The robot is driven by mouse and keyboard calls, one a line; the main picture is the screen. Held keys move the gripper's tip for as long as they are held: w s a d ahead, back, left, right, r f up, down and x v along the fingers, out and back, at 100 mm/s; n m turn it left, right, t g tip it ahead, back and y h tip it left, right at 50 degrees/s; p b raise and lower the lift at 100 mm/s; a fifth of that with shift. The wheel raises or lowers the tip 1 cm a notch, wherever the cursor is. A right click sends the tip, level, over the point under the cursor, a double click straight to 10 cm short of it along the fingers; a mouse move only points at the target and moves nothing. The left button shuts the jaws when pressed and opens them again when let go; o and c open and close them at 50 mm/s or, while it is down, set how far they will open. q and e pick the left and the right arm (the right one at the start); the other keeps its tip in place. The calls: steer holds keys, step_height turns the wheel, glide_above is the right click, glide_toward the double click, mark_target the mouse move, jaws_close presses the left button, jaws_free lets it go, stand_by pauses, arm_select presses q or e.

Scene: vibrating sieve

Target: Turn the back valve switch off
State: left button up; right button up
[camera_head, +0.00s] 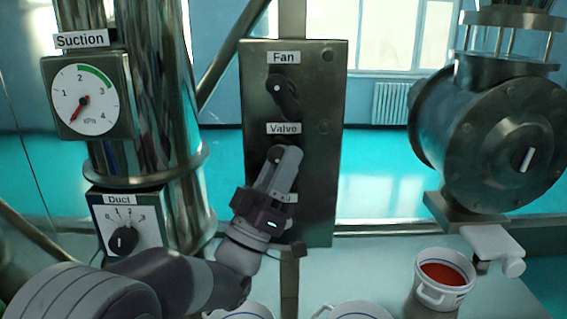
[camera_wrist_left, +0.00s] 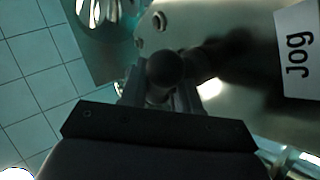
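The valve switch (camera_head: 275,155) is a dark knob under the "Valve" label (camera_head: 283,128) on a metal panel (camera_head: 318,180). My left gripper (camera_head: 287,160) is at this switch, its fingers covering most of it in the head view. In the left wrist view the dark round end of the switch (camera_wrist_left: 165,68) shows between the two fingertips (camera_wrist_left: 160,92). I cannot tell whether the fingers press on it. The switch's angle is mostly hidden. My right gripper is not in view.
The fan switch (camera_head: 284,95) sits just above. A "Jog" label (camera_wrist_left: 298,50) is below the valve switch. A suction gauge (camera_head: 84,100) and a duct dial (camera_head: 124,238) are at left. A metal drum (camera_head: 487,135) and a pot with red contents (camera_head: 432,290) are at right.

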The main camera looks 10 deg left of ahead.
arm_select(q)
steer(key=shift+s+a, duration=0.15)
steer(key=shift+s+f, duration=0.1)
steer(key=shift+f, duration=0.15)
steer(key=b+v, duration=0.6)
steer(key=v, duration=0.6)
steer(key=shift+s, duration=0.1)
